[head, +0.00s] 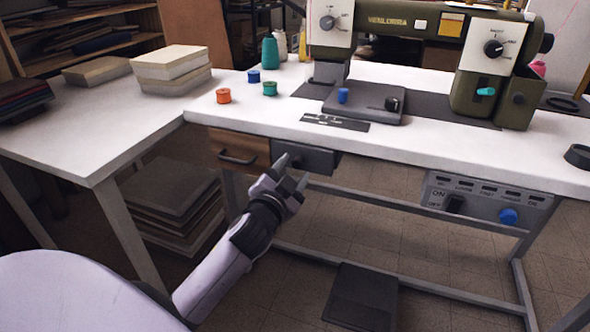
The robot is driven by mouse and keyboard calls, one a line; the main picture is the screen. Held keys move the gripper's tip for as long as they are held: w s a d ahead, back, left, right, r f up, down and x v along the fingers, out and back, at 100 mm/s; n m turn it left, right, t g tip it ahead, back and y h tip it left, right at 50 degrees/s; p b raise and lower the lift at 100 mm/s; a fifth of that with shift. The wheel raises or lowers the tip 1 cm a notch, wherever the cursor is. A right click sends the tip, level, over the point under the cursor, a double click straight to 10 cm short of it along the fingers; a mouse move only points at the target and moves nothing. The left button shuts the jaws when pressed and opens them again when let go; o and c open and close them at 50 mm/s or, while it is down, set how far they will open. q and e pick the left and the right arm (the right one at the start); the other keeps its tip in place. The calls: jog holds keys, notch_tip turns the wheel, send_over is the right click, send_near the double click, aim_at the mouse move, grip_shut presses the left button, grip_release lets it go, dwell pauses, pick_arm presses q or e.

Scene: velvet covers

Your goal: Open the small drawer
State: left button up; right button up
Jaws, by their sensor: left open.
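The small drawer (238,152) has a brown wooden front and a dark bar handle. It sits under the front edge of the white sewing table (450,150) and looks shut. My left gripper (292,170) is open and empty, just right of the drawer and lower than the tabletop. Its fingers are in front of a grey box (318,160) fixed beside the drawer and cover part of it. I cannot tell whether they touch it. The drawer's handle is clear of the gripper. My right gripper is not in view.
A green sewing machine (395,25) stands on the table, with orange, blue and green spools to its left. A control panel (480,203) hangs under the right edge. A pedal (362,295) lies on the floor. Stacked boards (172,205) stand under the left table.

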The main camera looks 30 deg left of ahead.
pick_arm(q)
jog(key=shift+x, duration=1.2)
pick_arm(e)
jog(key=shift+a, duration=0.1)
